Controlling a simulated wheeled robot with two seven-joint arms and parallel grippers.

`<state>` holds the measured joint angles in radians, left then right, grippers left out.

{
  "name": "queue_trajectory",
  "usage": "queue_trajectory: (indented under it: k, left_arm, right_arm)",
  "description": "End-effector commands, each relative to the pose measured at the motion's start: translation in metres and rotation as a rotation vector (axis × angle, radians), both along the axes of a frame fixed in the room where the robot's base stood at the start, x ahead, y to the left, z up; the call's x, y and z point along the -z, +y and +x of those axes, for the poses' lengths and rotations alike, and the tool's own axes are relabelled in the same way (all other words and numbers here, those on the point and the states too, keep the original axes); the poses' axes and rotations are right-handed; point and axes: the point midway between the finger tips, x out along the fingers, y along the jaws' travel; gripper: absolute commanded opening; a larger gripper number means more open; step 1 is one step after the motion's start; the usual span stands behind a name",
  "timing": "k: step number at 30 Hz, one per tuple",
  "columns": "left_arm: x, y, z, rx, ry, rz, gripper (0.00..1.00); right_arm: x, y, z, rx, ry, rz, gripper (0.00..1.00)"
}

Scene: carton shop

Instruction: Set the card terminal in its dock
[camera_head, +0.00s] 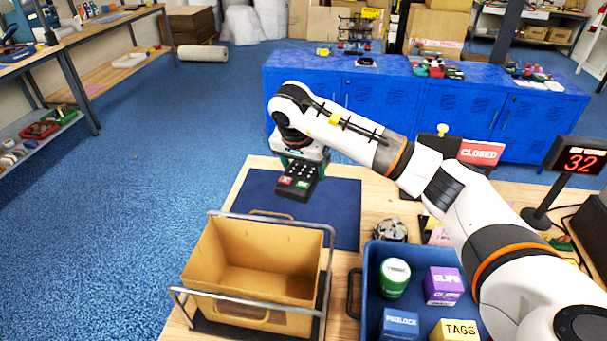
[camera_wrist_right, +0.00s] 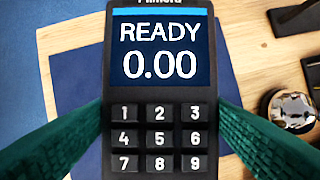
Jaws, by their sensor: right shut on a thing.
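The dark card terminal (camera_head: 300,183) hangs in my right gripper (camera_head: 303,160), above the dark blue mat on the counter. Its keypad with a red and a green key shows in the head view. In the right wrist view the terminal (camera_wrist_right: 159,90) fills the middle, with a screen reading READY 0.00, and the green fingers of my right gripper (camera_wrist_right: 160,118) press on its two sides. I cannot make out the dock in either view; my right arm covers part of the counter. My left gripper is not in view.
The blue mat (camera_head: 340,215) is bare around the terminal. An open carton (camera_head: 255,255) in a metal frame stands in front. A silver bell (camera_head: 391,230) and a blue tray (camera_head: 371,290) of small packs are to its right. A CLOSED sign (camera_head: 481,153) and number display (camera_head: 580,160) stand further right.

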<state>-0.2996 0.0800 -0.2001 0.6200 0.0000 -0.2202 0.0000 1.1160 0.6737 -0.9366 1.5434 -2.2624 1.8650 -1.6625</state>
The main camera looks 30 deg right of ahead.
Motion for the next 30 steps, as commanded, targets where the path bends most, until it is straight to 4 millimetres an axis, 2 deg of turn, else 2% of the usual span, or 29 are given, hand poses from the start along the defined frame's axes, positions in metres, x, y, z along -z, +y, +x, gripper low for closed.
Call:
queue_trajectory:
  k: [3,4,6,7,17,30]
  left_arm:
    - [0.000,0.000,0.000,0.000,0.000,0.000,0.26]
    - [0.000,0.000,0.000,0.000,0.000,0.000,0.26]
    - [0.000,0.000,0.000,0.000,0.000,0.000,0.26]
    - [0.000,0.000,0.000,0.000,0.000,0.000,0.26]
    - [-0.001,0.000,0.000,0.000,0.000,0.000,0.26]
    - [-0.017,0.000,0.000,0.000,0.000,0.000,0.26]
  right_arm:
    - [-0.001,0.000,0.000,0.000,-0.002,0.001,0.37]
    - [-0.001,0.000,0.000,0.000,-0.002,0.001,0.67]
    - [-0.001,0.000,0.000,0.000,-0.002,0.001,0.56]
    - [-0.001,0.000,0.000,0.000,-0.002,0.001,0.54]
    - [-0.003,0.000,0.001,0.000,-0.003,0.001,0.54]
    - [-0.055,0.000,0.001,0.000,-0.004,0.000,0.54]
